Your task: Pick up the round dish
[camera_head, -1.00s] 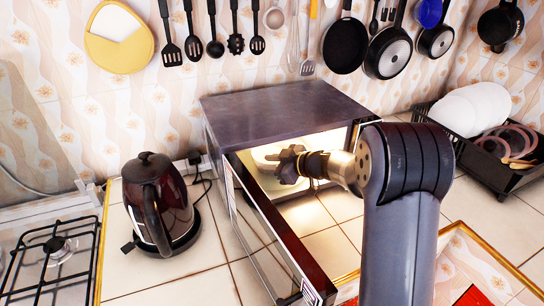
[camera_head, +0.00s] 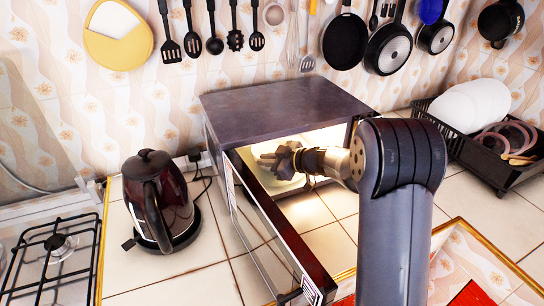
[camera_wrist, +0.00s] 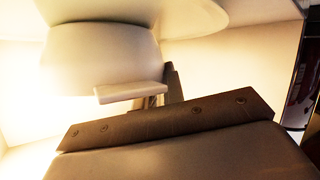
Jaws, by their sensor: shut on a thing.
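The round dish (camera_head: 290,185) is pale and smooth, inside the open microwave (camera_head: 285,108). In the head view it is mostly hidden behind my gripper (camera_head: 270,160). In the wrist view the dish (camera_wrist: 105,55) fills the upper middle as a pale curved shape, close against a light finger pad of my gripper (camera_wrist: 132,92). My gripper is inside the microwave opening and is shut on the dish, at its edge as far as I can see. The exact contact is partly hidden.
The microwave door (camera_head: 268,225) is swung open toward the front left, beside my arm. A dark red kettle (camera_head: 160,200) stands left of it. A black dish rack (camera_head: 485,150) with white plates is at the right. Pans and utensils hang on the wall above.

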